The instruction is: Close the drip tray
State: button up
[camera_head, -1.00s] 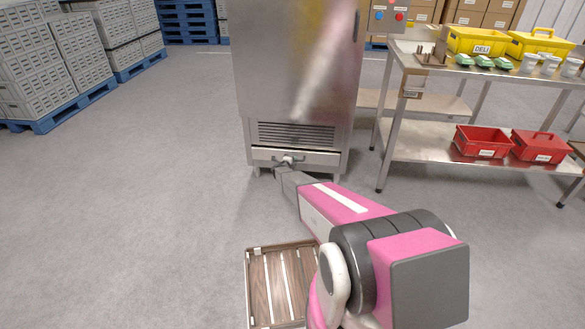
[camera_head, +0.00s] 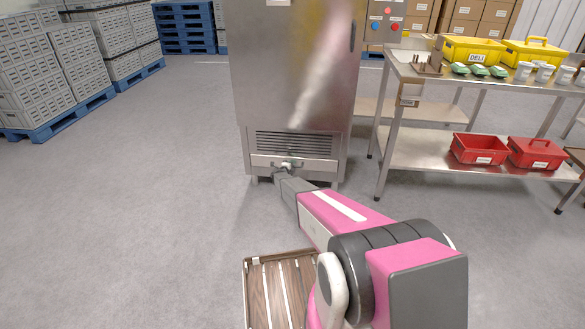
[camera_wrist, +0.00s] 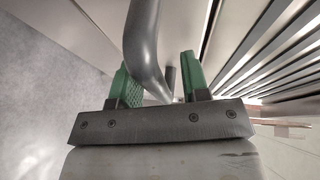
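The drip tray (camera_head: 316,164) is the low, wide steel front under the vent slats of the tall steel cabinet (camera_head: 290,80). In the head view it looks close to flush with the cabinet, but I cannot tell whether a small gap is left. My gripper (camera_head: 287,166) is low at the middle of the tray front. In the wrist view, the green fingers of my gripper (camera_wrist: 160,80) stand apart, with a curved grey bar handle (camera_wrist: 146,45) passing between them. A gap shows between the bar and the right finger. The contact at the left finger is unclear.
A steel table (camera_head: 445,75) with yellow bins and red bins (camera_head: 480,149) stands right of the cabinet. Crates on blue pallets (camera_head: 60,112) are at the left. A wooden slatted platform (camera_head: 280,290) is at the bottom. The floor on the left is clear.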

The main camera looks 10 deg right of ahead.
jog(key=v, duration=1)
jog(key=shift+s+a, duration=0.25)
jog(key=shift+s, duration=0.1)
jog(key=shift+r, duration=0.1)
jog(key=s+a+r+n+y, duration=0.4)
jog(key=s+r+n+y, duration=0.2)
jog(key=s+r+n, duration=0.25)
jog(key=s+a+r+n+y, duration=0.3)
jog(key=s+r+n+y, duration=0.35)
jog(key=r, duration=0.35)
jog(key=s+d+r+n+g, duration=0.2)
jog(key=s+r+n+g, duration=0.1)
jog(key=s, duration=0.9)
jog(key=s+d+r+n+g+h, duration=0.1)
jog(key=s+d+r+n+g, duration=0.1)
jog(key=s, duration=1)
jog(key=s+d+r+n+g+h, duration=0.1)
jog(key=s+r+n+g, duration=0.4)
jog(key=s, duration=0.7)
jog(key=shift+s+d+r+g, duration=0.45)
jog(key=shift+d+g, duration=0.3)
jog(key=shift+g, duration=0.25)
